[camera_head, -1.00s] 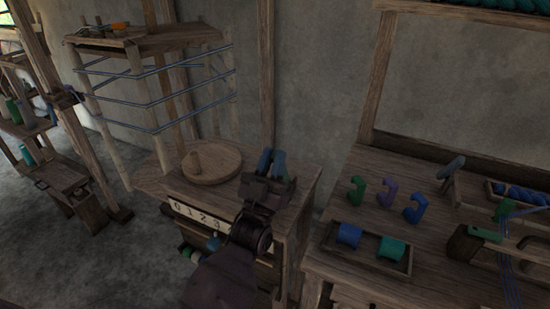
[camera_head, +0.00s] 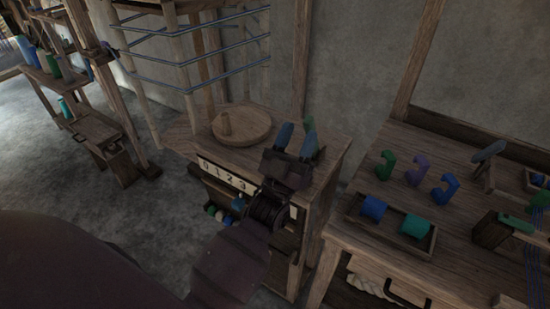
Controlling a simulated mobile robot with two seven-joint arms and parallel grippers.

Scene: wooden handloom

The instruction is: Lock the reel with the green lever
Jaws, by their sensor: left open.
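The reel (camera_head: 190,62), a wooden frame wound with blue threads, stands at the upper left. A round wooden disc with an upright peg (camera_head: 242,126) lies on the cabinet top in front of it. My left gripper (camera_head: 296,138) is open over the right part of the cabinet top, right of the disc, its two blue-grey fingers apart and pointing away. A small green patch (camera_head: 319,153) shows just behind its right finger; it may be the green lever, mostly hidden by the gripper. I cannot tell whether they touch. My right gripper is not in view.
A strip numbered 0 to 3 (camera_head: 226,175) runs along the cabinet front. At right, a table (camera_head: 365,243) holds coloured hooks (camera_head: 417,170), a tray with blue and green spools (camera_head: 373,208), and a green-topped wooden block (camera_head: 515,222). Shelves stand at far left.

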